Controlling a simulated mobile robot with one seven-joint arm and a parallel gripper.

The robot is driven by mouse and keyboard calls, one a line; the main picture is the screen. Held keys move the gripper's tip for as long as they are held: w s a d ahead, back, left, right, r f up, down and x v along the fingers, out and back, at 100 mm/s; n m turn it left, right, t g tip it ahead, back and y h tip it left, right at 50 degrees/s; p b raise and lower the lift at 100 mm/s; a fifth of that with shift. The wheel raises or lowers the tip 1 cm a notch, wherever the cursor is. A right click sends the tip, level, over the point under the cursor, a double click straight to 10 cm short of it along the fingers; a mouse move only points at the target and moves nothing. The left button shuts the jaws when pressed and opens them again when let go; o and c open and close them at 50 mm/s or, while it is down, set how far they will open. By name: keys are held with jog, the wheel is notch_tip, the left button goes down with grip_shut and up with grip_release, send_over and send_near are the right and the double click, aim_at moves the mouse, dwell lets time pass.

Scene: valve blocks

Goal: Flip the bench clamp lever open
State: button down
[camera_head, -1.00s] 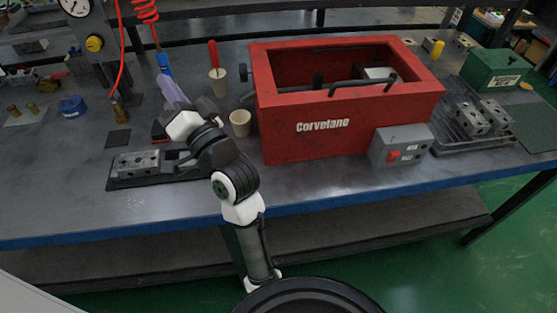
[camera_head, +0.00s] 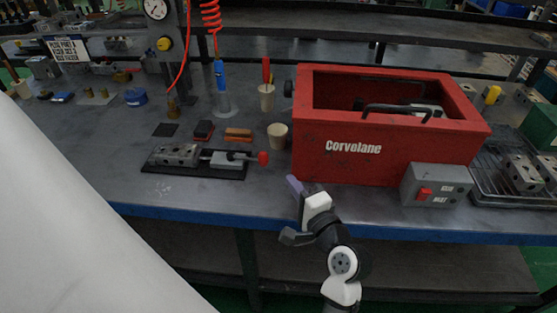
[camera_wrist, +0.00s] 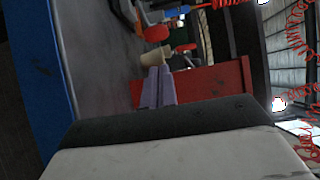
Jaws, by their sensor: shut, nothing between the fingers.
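The bench clamp (camera_head: 225,159) sits on a black base plate (camera_head: 236,173) at the left of the workbench, beside a grey valve block (camera_head: 176,154). Its lever ends in a red knob (camera_head: 263,158) and lies low, pointing right. My gripper (camera_head: 294,187) is shut and empty, to the right of and nearer than the knob, apart from it, in front of the red box. In the wrist view its purple fingers (camera_wrist: 155,88) are together. Red shapes show beyond them there; I cannot tell surely which is the knob.
A large red box (camera_head: 340,160) stands close behind my gripper, with a grey switch box (camera_head: 436,185) at its front. A beige cup (camera_head: 278,136) stands behind the knob. An orange block (camera_head: 238,135) lies behind the clamp. The bench front left of my gripper is clear.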

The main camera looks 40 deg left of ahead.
jog(key=p+x, duration=0.2)
jog(key=x, duration=0.8)
jog(key=shift+p, duration=0.35)
jog(key=shift+t, duration=0.3)
